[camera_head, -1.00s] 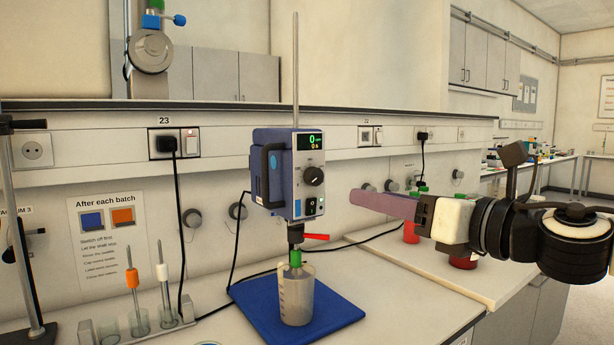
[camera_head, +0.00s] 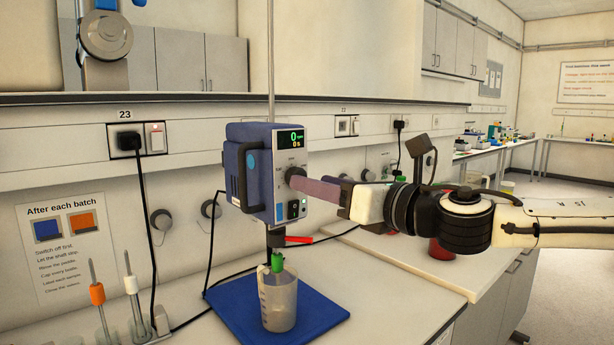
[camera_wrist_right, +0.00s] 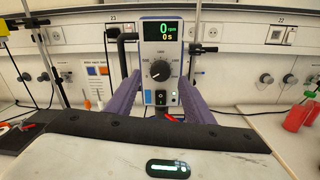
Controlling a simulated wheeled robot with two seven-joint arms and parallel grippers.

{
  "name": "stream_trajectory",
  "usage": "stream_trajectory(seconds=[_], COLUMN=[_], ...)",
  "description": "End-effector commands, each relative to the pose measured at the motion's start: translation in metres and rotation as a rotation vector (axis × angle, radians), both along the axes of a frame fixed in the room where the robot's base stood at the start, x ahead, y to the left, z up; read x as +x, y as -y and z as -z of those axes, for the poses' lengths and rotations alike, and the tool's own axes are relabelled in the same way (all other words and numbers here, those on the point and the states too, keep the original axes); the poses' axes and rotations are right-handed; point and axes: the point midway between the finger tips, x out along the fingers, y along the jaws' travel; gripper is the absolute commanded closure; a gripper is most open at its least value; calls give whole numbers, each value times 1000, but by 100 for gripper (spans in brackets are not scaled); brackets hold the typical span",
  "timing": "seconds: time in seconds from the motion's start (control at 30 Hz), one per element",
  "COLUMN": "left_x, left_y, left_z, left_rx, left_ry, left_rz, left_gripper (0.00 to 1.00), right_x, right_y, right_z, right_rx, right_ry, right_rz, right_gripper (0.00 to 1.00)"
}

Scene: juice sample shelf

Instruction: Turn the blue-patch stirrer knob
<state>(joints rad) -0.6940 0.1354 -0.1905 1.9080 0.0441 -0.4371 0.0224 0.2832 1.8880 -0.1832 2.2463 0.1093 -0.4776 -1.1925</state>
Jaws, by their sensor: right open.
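The overhead stirrer (camera_head: 253,178) is a blue box with a grey front, a blue oval patch on its side and a display reading 0. Its round black knob (camera_wrist_right: 160,71) shows in the right wrist view, centred ahead between my fingers. In the head view the knob (camera_head: 293,178) is partly hidden by my finger. My right gripper (camera_wrist_right: 160,98) is open, with one purple finger on each side of the stirrer's front. Whether the fingers touch the knob I cannot tell. My left gripper is not in view.
A beaker (camera_head: 278,298) stands under the stirrer on a blue mat (camera_head: 235,308). A red lever (camera_head: 299,240) sticks out below the stirrer. A rack with orange and white-topped paddles stands at the left. Red bottles (camera_wrist_right: 297,115) stand to the right.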

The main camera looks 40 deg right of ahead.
Motion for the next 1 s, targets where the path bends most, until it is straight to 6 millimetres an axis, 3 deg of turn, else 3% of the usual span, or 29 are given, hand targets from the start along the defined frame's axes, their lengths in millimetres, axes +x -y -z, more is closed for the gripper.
stream_trajectory(seconds=[0.5, 0.97, 1.0], left_x=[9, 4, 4], left_y=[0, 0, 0], left_z=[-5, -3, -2], left_rx=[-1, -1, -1], left_ry=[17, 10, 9], left_rz=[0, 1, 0], left_gripper=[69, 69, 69], right_x=[32, 37, 37], right_y=[-2, -4, -4], right_z=[2, 0, 0], right_rx=[0, 2, 2], right_ry=[-1, 1, 1], right_rz=[3, 1, 1], right_gripper=[52, 52, 57])
